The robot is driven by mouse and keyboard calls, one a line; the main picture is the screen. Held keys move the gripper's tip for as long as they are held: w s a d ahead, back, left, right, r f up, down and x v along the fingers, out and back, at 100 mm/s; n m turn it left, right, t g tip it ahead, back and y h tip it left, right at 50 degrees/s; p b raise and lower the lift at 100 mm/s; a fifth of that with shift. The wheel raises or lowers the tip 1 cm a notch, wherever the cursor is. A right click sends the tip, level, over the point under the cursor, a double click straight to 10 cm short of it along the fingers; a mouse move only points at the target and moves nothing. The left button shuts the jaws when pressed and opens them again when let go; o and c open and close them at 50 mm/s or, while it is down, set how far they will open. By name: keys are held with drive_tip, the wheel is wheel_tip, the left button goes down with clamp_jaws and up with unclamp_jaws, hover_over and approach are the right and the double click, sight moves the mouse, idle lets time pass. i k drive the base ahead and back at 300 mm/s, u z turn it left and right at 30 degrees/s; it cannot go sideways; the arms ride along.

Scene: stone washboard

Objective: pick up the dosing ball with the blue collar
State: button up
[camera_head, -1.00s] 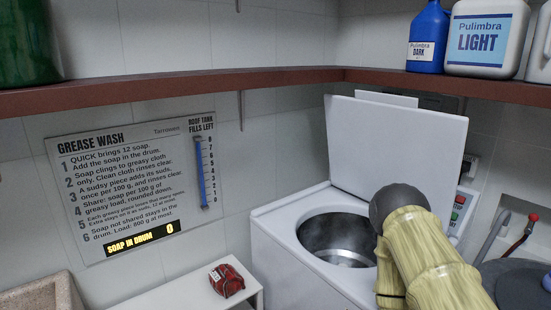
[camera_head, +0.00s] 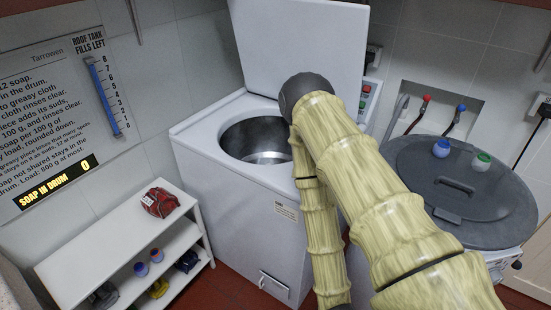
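A small dosing ball with a blue collar (camera_head: 441,148) sits on a dark grey round lid (camera_head: 410,165) at the right of the head view. Close to its right, on the same lid, is a similar ball with a green collar (camera_head: 482,160). Two more small blue and reddish balls or cups stand on the lower shelf at the left; their collar colours are hard to tell. My yellow arm crosses the middle of the view, left of the lid. My gripper is out of view.
A white washer (camera_head: 235,190) with its lid raised and drum open stands in the middle. A white shelf unit (camera_head: 110,250) at the left bears a red bundle (camera_head: 160,202). Red (camera_head: 426,98) and blue (camera_head: 461,107) taps are on the wall behind the grey lid.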

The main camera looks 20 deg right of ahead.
sight(441, 150)
drive_tip(key=z, duration=1.75)
